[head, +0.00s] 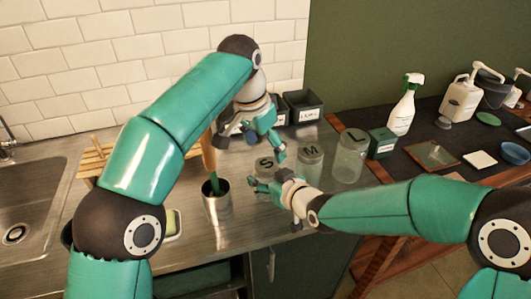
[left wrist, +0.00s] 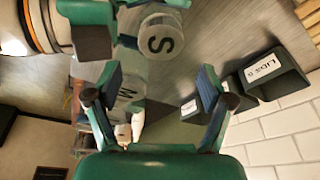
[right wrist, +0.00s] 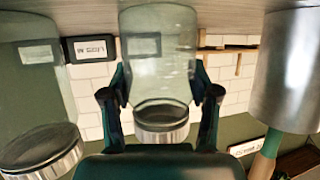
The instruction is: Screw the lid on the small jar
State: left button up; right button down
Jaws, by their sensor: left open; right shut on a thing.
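The small jar is clear glass with a silver lid marked S (head: 265,162) on its mouth. The lid also shows in the left wrist view (left wrist: 160,42). The frames do not tell how tightly it sits. My right gripper (head: 263,182) is shut around the small jar (right wrist: 160,60), below the lid (right wrist: 162,125), with a finger at each side. My left gripper (head: 277,137) is open and empty, above and a little behind the small jar. In the left wrist view its fingers (left wrist: 155,85) are spread, with the S lid beyond the gap, not between them.
The M jar (head: 310,172) and L jar (head: 349,162) stand lidded to the right. A steel cup with utensils (head: 217,208) stands close on the left. Dark lid bins (head: 303,105) are behind, near the tiled wall. A spray bottle (head: 402,108) stands further right. The sink is far left.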

pick_arm(q)
jog(key=o, duration=0.4)
jog(key=shift+c, duration=0.2)
pick_arm(e)
jog(key=shift+c, duration=1)
grip_release()
jog(key=v, duration=1.2)
jog(key=shift+f, duration=0.15)
